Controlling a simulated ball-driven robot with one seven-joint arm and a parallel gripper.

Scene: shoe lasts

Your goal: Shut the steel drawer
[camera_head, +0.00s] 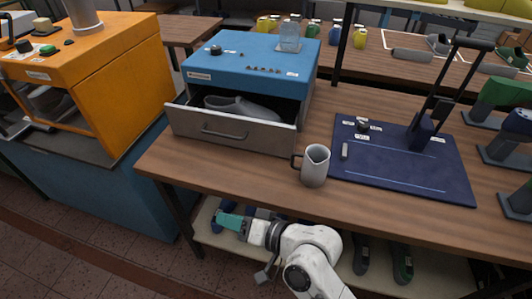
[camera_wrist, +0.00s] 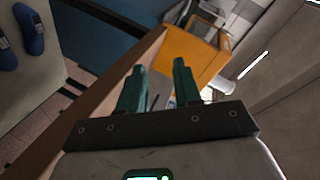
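The steel drawer (camera_head: 232,131) is pulled out of a blue cabinet (camera_head: 250,62) on the wooden table. Its front has a bar handle, and a grey shoe last (camera_head: 243,108) lies inside it. My gripper (camera_head: 226,219) is low in front of the table, below the level of the tabletop and well apart from the drawer. In the wrist view its two green fingers (camera_wrist: 158,80) stand apart with nothing between them. The drawer cannot be made out clearly in the wrist view.
A grey mug (camera_head: 315,166) stands on the table just right of the drawer, near the front edge. A dark blue board (camera_head: 405,165) with a lever press lies further right. An orange machine (camera_head: 110,80) stands at left. A lower shelf (camera_head: 340,262) holds several shoe lasts.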

